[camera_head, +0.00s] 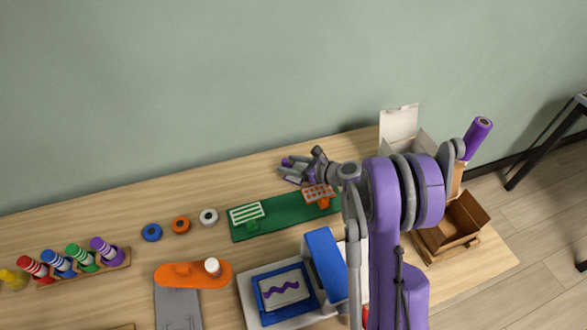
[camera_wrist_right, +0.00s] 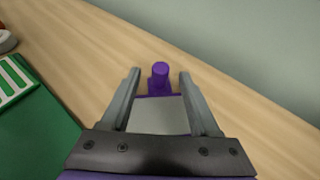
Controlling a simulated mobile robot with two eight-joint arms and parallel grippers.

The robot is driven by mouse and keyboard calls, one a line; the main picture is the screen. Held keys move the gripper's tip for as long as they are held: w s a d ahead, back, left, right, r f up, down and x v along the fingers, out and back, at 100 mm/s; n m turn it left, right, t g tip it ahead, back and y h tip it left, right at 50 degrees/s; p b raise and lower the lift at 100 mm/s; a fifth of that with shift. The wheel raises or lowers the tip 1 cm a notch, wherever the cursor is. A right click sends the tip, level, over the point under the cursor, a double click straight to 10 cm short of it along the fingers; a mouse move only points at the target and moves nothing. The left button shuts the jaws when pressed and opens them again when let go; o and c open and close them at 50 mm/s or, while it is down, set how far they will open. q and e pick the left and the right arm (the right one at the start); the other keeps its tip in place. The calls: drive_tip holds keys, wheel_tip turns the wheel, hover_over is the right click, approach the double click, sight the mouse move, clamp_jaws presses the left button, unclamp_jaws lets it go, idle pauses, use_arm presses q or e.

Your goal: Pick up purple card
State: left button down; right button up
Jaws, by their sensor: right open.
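The purple card (camera_wrist_right: 160,114) shows in the right wrist view as a pale grey panel with a purple edge. A purple knob (camera_wrist_right: 161,72) stands at its far side. My right gripper (camera_wrist_right: 160,76) is open, with one finger on each side of the card and knob; I cannot tell whether they touch. In the head view the purple knob (camera_head: 285,161) shows beside my right gripper (camera_head: 293,171), at the back of the table, and the gripper partly hides the card. My left gripper is not in view.
A green mat (camera_head: 275,220) with a green striped card (camera_head: 246,213) and an orange dotted card (camera_head: 319,194) lies just in front of my right gripper. An open cardboard box (camera_head: 458,222) stands at right. Tape rolls (camera_head: 181,225) lie left; bare table lies behind them.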

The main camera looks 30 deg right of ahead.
drive_tip(key=shift+w+a+f, duration=0.15)
drive_tip(key=shift+w+f, duration=0.05)
drive_tip(key=shift+w, duration=0.2)
clamp_jaws()
drive_tip(key=shift+r, duration=0.1)
